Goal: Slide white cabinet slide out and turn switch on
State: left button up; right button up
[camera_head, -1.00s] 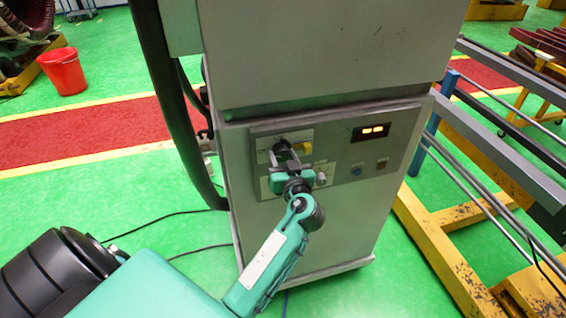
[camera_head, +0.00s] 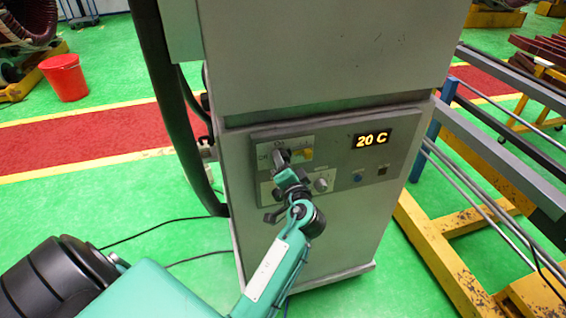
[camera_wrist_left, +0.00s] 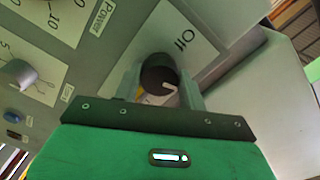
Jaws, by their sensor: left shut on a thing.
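The white-grey cabinet (camera_head: 330,55) stands upright in the head view, with a control panel (camera_head: 340,172) on its front. The panel's display (camera_head: 371,138) is lit and reads "20 C". My left gripper (camera_head: 280,157) is at the upper left of the panel. In the left wrist view its two fingers (camera_wrist_left: 162,88) are on either side of a dark round switch knob (camera_wrist_left: 158,76) and shut on it. The knob has a light pointer mark and sits on a white label with lettering. The gripper hides much of the knob in the head view. My right gripper is not in view.
A smaller knob (camera_head: 321,185), a blue button (camera_head: 358,177) and a dark button (camera_head: 383,170) are on the panel. A thick black hose (camera_head: 170,100) runs down the cabinet's left side. A yellow frame (camera_head: 430,240) stands at right. A red bucket (camera_head: 64,79) is far left.

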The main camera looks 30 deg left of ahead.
pick_arm(q)
jog(key=shift+r+m+p, duration=0.1)
jog(key=shift+m+p, duration=0.45)
jog(key=shift+m, duration=1.05)
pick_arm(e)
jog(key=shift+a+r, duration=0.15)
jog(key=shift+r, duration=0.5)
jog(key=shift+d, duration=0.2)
pick_arm(q)
jog(key=o, duration=1)
jog(key=shift+c, duration=0.2)
